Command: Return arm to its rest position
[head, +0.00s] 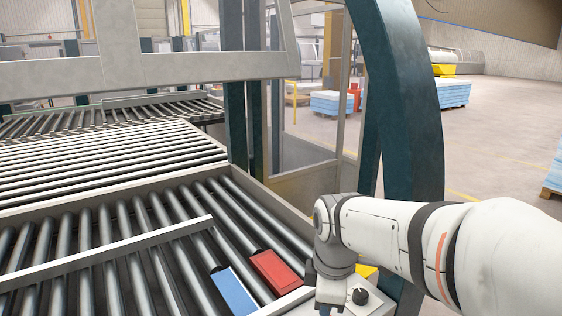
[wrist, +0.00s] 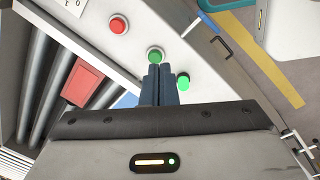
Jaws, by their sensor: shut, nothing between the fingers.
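My gripper (wrist: 158,70) is shut and empty, its two dark blue fingers side by side in the wrist view. The fingertips overlap the lower edge of a green button (wrist: 155,54) on a pale control panel (wrist: 185,50); I cannot tell whether they touch it. A red button (wrist: 118,25) lies up and left, and a bright green button or lamp (wrist: 183,80) lies right of the fingers. In the head view my white arm (head: 385,232) reaches in from the right and bends down over the panel (head: 376,304), with the gripper mostly cut off by the bottom edge.
A red block (head: 275,271) and a blue block (head: 236,291) lie on the roller conveyor (head: 120,230) left of my wrist. A black knob (head: 360,295) stands on the panel close by. A dark curved machine frame (head: 410,90) rises behind my arm. Open floor (head: 500,135) lies to the right.

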